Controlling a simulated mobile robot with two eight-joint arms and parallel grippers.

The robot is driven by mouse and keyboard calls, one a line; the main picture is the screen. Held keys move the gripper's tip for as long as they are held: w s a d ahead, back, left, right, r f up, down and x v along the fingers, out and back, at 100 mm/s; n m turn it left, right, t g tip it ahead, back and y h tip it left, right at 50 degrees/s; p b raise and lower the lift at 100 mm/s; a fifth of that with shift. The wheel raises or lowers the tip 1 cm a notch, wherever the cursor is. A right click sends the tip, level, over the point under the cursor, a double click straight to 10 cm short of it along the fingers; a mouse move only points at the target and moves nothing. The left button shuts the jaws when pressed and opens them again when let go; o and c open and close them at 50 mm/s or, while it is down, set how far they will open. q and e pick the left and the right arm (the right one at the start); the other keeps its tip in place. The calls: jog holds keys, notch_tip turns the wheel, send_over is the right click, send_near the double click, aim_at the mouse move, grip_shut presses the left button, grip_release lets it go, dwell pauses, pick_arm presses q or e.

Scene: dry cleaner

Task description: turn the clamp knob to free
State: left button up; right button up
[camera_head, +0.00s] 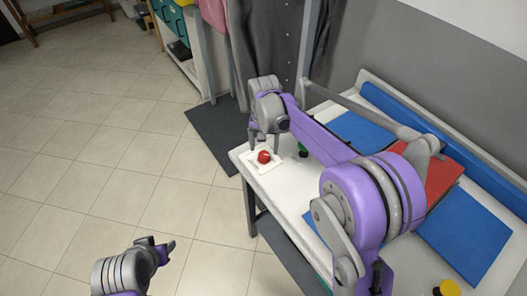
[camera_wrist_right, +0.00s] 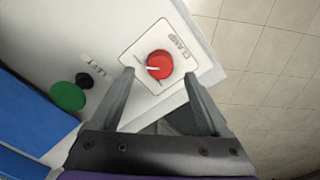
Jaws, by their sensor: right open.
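The red clamp knob (camera_wrist_right: 159,64) sits on a white square plate (camera_wrist_right: 136,53) marked CLAMP, at the table corner. Its white pointer line points left in the right wrist view. In the head view the knob (camera_head: 264,157) shows just below my right gripper (camera_head: 264,149). My right gripper is open. In the right wrist view its fingers (camera_wrist_right: 158,76) are spread on either side of the knob, with a visible gap to each side. I cannot tell how far above the plate the tips are. My left gripper (camera_head: 160,246) is over the floor, away from the table; its opening is unclear.
A green button (camera_wrist_right: 67,96) and a small black part (camera_wrist_right: 85,80) sit beside the plate. Blue pads (camera_head: 465,232) and a red pad (camera_head: 440,178) lie on the white table. A yellow-topped item (camera_head: 449,288) stands at lower right. Dark garments (camera_head: 270,45) hang behind. The floor at left is clear.

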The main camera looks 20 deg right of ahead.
aim_at(264, 155)
jog(key=shift+f, duration=1.65)
grip_shut()
